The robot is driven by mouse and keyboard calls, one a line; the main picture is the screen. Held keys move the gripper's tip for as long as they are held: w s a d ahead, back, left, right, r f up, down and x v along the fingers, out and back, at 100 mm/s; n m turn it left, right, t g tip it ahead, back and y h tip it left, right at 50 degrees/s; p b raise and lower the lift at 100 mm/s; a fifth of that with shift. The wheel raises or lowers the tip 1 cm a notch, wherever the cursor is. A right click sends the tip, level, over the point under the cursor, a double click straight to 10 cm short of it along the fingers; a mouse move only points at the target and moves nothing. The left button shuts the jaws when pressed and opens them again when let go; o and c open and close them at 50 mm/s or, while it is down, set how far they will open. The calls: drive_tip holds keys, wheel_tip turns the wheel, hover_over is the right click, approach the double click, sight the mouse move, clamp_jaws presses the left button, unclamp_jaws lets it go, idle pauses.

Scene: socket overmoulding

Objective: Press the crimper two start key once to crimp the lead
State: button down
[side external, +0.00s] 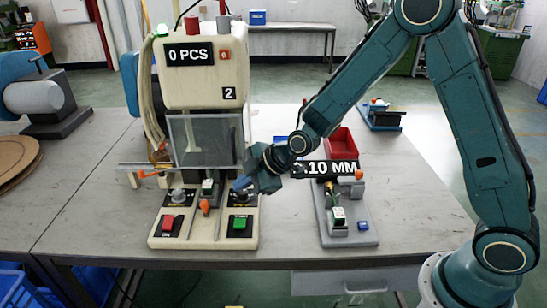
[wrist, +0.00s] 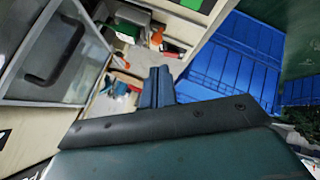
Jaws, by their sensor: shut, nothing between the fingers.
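Crimper two (side external: 205,80) is a cream machine with a "2" label and a "0 PCS" display. Its base carries a green key (side external: 239,224) at front right and a red key (side external: 168,222) at front left. A small holder (side external: 207,188) with an orange-tipped piece (side external: 205,206) sits between them. My gripper (side external: 240,185) is shut and empty, above the right side of the base, behind and above the green key, apart from it. In the wrist view its blue fingers (wrist: 158,87) are together. Fine lead detail is too small to tell.
A clear guard (wrist: 45,55) with a dark handle stands close to my gripper. A black knob panel (side external: 181,197) is on the left of the base. A grey "10 MM" fixture (side external: 348,234) and a red bin (side external: 341,143) stand to the right. A blue crate (wrist: 240,60) shows in the wrist view.

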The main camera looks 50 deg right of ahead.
sight(244, 222)
drive_tip(key=shift+w+a+f, duration=0.2)
drive_tip(key=shift+w+f, duration=0.05)
drive_tip(key=shift+f, duration=0.25)
drive_tip(key=shift+f, duration=4.4)
drive_tip(key=shift+f, duration=0.95)
drive_tip(key=shift+r, duration=0.1)
idle(0.5)
drive_tip(key=shift+r, duration=3.35)
